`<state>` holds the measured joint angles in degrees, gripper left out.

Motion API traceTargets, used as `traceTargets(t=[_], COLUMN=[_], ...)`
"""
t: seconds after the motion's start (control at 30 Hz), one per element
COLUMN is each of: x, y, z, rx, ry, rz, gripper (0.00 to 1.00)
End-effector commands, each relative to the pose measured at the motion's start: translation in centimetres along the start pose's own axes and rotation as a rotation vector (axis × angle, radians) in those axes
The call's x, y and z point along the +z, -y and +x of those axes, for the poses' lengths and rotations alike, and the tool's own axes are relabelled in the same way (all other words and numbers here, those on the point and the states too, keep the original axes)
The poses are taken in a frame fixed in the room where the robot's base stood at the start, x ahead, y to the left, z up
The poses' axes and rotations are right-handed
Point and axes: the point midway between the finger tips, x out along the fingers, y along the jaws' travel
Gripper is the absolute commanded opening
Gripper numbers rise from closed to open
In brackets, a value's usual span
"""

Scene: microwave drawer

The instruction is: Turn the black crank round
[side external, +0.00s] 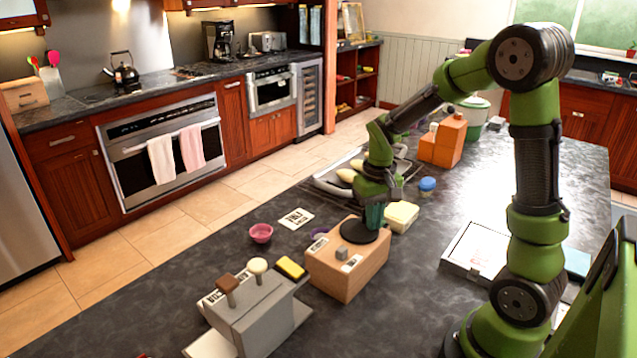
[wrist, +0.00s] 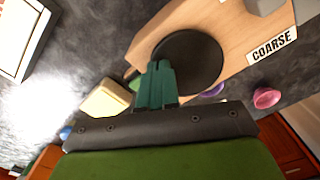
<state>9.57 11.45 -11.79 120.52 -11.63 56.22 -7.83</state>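The black crank shows as a round black disc (side external: 362,233) on top of a light wooden box (side external: 338,284); it also shows in the wrist view (wrist: 200,58). My gripper (side external: 374,222) points down over the disc, its teal fingertips at or just above the disc's far right part. In the wrist view the fingers (wrist: 157,76) lie close together and overlap the disc's edge. I cannot see a crank handle, and whether one is between the fingers is hidden. A small grey block (side external: 341,254) and labels, one reading COARSE (wrist: 272,45), sit on the box.
A grey box with two levers (side external: 250,300) stands front left of the wooden box. A pink bowl (side external: 261,233), yellow block (side external: 401,217), blue-lidded jar (side external: 427,186), tray (side external: 330,180) and orange block (side external: 443,140) stand around it.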

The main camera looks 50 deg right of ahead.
Motion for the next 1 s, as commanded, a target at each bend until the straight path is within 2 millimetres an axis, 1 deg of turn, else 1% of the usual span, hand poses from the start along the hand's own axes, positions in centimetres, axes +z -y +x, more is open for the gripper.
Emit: traceTargets(t=[0.2,0.47,0.57,1.0], x=[0.1,0.8,0.8,0.6], y=[0.1,0.5,0.5,0.5], z=[0.1,0.1,-0.4,-4.1], rx=[0.0,0.0,0.0,-0.001], ry=[0.001,0.003,0.001,-0.004], rz=[-0.002,-0.003,-0.002,-0.002], gripper=[0.0,0.0,0.0,0.0])
